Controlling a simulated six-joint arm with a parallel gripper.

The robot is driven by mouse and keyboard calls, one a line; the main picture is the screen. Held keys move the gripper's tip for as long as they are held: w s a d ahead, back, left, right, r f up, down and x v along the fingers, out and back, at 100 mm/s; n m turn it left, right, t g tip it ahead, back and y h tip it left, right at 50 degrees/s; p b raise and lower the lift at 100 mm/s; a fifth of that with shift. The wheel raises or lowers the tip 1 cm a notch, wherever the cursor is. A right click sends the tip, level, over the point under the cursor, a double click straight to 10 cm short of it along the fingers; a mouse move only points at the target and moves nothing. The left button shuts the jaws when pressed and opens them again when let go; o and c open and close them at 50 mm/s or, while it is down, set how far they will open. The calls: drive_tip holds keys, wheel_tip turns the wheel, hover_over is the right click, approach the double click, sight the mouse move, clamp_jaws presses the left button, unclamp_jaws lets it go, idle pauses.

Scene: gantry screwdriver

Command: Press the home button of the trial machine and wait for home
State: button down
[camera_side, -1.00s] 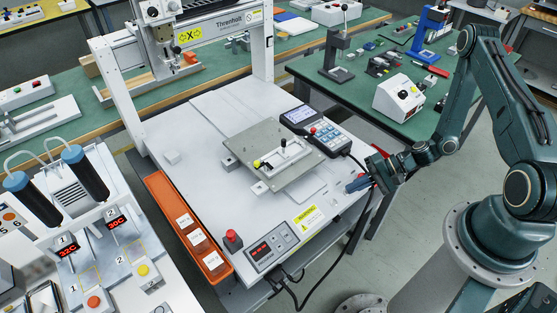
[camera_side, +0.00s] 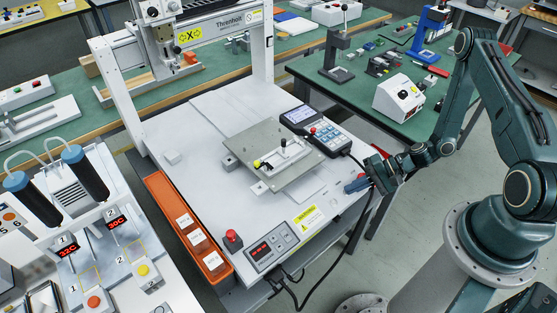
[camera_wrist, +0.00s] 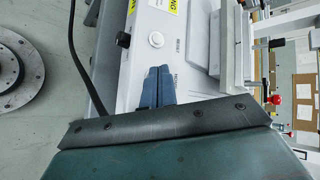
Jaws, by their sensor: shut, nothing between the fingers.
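The trial machine is a white gantry with a broad white bed (camera_side: 190,130). My gripper (camera_side: 357,184) is at the bed's front right corner in the side view, its blue fingers pointing left. In the wrist view the fingers (camera_wrist: 158,85) are together and empty, low over the white front strip. A round white button (camera_wrist: 156,39) shows beyond the fingertips, apart from them, with a small label beside it that I cannot read. Another small label sits right beside the fingers, partly covered. The fingers hide whatever lies beneath them, and I cannot tell whether they touch the surface.
A handheld pendant (camera_side: 318,131) and a grey fixture plate (camera_side: 262,153) sit on the bed. A red knob (camera_side: 232,239) and a red-lit display panel (camera_side: 270,249) are at the front left. A black cable (camera_side: 352,240) hangs past the front edge near my gripper.

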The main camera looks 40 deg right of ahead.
idle(0.4)
drive_tip(key=shift+s+r, duration=0.25)
drive_tip(key=shift+r, duration=0.4)
drive_tip(key=shift+s+r, duration=0.35)
drive_tip(key=shift+r, duration=0.55)
drive_tip(key=shift+s+r, duration=0.4)
drive_tip(key=shift+r, duration=0.5)
drive_tip(key=shift+s+r, duration=0.35)
drive_tip(key=shift+r, duration=0.55)
drive_tip(key=shift+r, duration=0.1)
wheel_tip(320, 180, up, 10)
